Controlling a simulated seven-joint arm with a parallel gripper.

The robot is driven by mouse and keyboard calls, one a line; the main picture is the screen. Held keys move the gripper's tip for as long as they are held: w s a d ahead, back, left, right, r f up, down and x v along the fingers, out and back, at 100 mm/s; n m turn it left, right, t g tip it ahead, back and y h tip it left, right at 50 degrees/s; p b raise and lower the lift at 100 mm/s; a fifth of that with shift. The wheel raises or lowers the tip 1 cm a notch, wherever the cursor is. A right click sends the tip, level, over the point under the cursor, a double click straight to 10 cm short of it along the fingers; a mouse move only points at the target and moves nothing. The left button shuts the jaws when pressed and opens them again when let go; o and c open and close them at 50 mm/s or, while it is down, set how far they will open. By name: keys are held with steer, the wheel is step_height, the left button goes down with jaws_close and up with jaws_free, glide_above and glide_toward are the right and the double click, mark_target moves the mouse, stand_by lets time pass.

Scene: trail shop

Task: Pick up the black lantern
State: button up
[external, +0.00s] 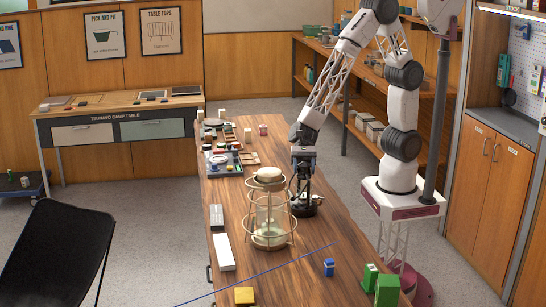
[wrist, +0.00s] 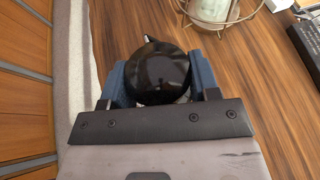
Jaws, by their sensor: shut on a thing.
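In the wrist view the lantern's glossy round black top (wrist: 157,68) lies between the two blue fingers of my gripper (wrist: 159,82). The fingers are shut on it, one on each side.
A large cream lantern in a wire cage (external: 269,222) stands close left of my gripper. Green boxes (external: 387,290), a blue item (external: 329,267) and a yellow block (external: 244,296) sit at the near end. A thin blue line crosses there. Trays (external: 222,164) lie farther back.

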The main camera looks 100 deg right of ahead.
mark_target(305, 162)
steer(key=shift+r, duration=0.15)
jaws_close()
steer(key=shift+r, duration=1.5)
steer(key=shift+s+r, duration=0.15)
steer(key=shift+r, duration=0.05)
steer(key=s+d+r, duration=0.1)
steer(key=s+d, duration=0.7)
steer(key=s, duration=0.5)
steer(key=shift+s+r, duration=0.15)
steer(key=shift+s, duration=0.15)
